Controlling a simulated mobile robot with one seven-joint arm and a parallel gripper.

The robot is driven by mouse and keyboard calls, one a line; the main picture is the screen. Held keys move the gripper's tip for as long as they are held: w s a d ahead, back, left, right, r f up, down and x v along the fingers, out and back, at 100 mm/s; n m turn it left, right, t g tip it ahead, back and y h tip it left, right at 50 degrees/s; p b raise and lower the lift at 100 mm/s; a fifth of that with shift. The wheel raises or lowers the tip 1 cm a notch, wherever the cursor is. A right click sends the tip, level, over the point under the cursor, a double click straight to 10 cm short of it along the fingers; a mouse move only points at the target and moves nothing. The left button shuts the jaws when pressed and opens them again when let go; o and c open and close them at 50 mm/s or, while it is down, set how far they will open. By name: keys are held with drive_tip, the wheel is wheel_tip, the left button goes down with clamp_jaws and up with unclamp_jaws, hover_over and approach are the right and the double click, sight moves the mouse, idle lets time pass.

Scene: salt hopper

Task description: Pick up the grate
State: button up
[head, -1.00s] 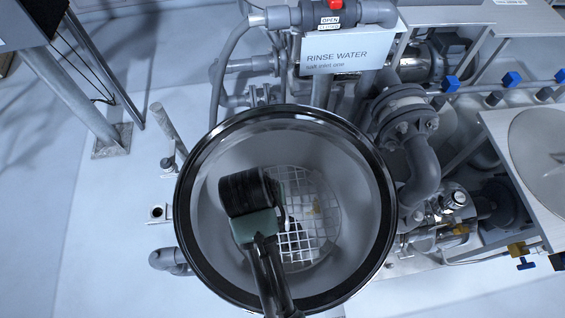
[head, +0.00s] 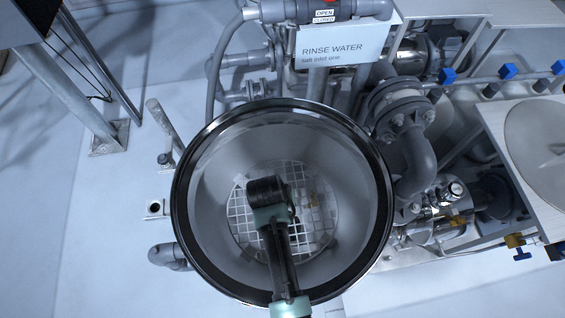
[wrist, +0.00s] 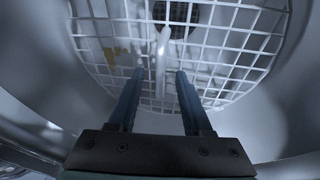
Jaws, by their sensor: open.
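The grate (head: 240,221) is a round, pale wire grid lying low inside the round hopper (head: 207,187). In the wrist view the grate (wrist: 225,42) fills the upper part, with a pale upright handle (wrist: 162,62) near its middle. My gripper (wrist: 160,74) is open, its two dark fingers apart on either side of the handle's lower end in the picture. I cannot tell whether they touch the handle or the grate. In the head view my arm hides the middle of the grate and the fingertips.
The hopper's dark rim (head: 384,215) and sloping walls surround my arm. Yellowish residue (wrist: 116,50) shows at the grate. A rinse water sign (head: 342,43) and grey pipes (head: 420,160) stand behind and right.

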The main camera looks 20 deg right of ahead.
drive_tip(key=shift+x, duration=0.95)
clamp_jaws()
drive_tip(key=shift+w+r, duration=0.1)
idle(0.6)
